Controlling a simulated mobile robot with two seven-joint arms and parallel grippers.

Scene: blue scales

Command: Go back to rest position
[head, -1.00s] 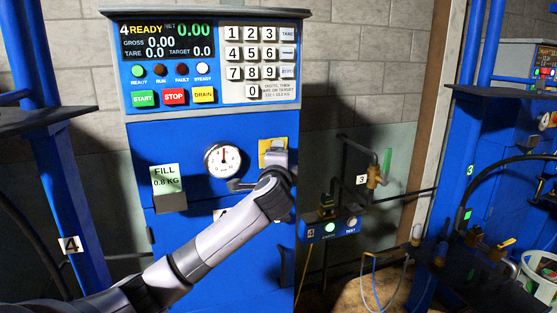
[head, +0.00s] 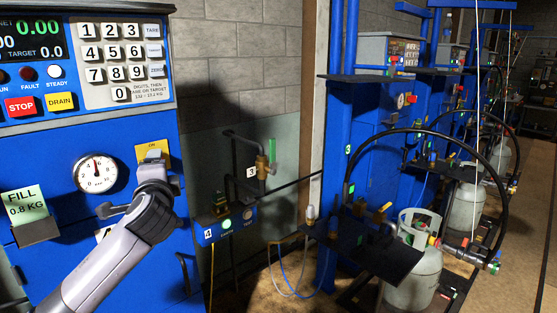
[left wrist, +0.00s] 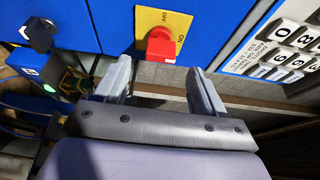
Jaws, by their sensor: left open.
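My left arm comes in from the lower left in the head view, with its wrist (head: 152,205) in front of the blue scale cabinet. In the left wrist view, my left gripper (left wrist: 160,68) is open and empty, its two grey fingers spread apart. In the head view the yellow plate (head: 153,149) is partly visible, and my wrist hides the knob. My right gripper is not in view.
The scale's keypad panel (head: 122,60) is above, and a round gauge (head: 96,173) and a FILL 0.8 KG card (head: 26,205) are nearby. To the right are a small lit control box (head: 230,225), a black shelf (head: 365,255), hoses and a gas cylinder (head: 415,275).

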